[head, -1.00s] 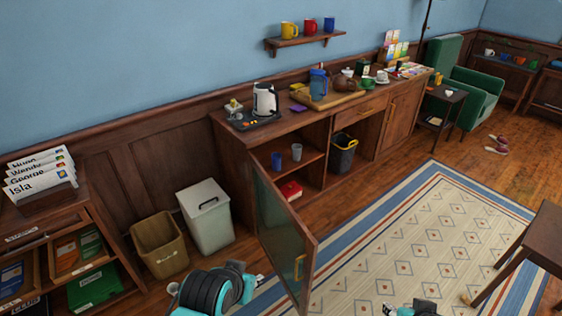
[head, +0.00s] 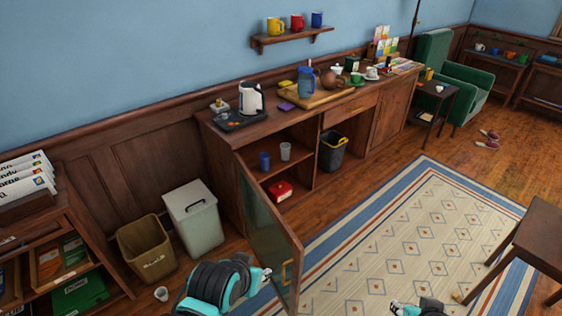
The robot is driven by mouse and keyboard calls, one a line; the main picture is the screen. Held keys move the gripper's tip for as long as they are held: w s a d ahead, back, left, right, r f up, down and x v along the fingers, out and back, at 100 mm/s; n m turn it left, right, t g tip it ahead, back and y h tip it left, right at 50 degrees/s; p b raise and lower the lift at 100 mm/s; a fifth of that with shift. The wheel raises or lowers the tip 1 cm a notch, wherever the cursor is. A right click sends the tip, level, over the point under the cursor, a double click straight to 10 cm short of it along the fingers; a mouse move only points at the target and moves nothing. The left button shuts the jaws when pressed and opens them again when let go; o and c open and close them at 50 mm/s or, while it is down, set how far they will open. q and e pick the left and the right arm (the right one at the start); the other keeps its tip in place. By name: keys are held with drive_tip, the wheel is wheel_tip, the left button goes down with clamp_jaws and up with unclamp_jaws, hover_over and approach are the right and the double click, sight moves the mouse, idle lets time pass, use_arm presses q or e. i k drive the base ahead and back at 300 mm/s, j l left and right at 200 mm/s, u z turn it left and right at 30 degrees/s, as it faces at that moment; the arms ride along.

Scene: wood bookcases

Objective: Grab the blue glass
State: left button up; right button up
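A blue glass (head: 264,161) stands upright on the inner shelf of the open cabinet. A clear greyish glass (head: 285,151) stands just to its right. The cabinet's glazed door (head: 268,225) is swung open towards me. My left gripper (head: 267,274) is low, beside the door's lower left part and well below the blue glass. Its fingers are small and partly hidden, so whether they are open is unclear; I see no glass in it. My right gripper (head: 396,306) is at the bottom edge over the rug, cut off by the frame.
A red object (head: 281,190) lies on the cabinet floor. A tan bin (head: 147,248) and a white lidded bin (head: 193,217) stand left of the door. A small white cup (head: 161,294) is on the floor. A stool (head: 535,235) is at right; the rug (head: 400,250) is largely clear.

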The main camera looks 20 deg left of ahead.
sight(265, 157)
drive_tip(key=i+l+z, duration=0.35)
drive_tip(key=i, duration=0.4)
drive_tip(key=i+z, duration=0.3)
drive_tip(key=i, duration=0.45)
drive_tip(key=i+u, duration=0.35)
drive_tip(key=i+l+u, duration=0.25)
drive_tip(key=i+u, duration=0.15)
drive_tip(key=i+l+u, duration=0.15)
drive_tip(key=u, duration=0.3)
drive_tip(key=i+l+u, duration=0.25)
drive_tip(key=u, duration=0.2)
drive_tip(key=i+l+u, duration=0.4)
drive_tip(key=l+u, duration=0.3)
drive_tip(key=u, duration=0.15)
drive_tip(key=i+l+u, duration=0.1)
drive_tip(key=i, duration=0.3)
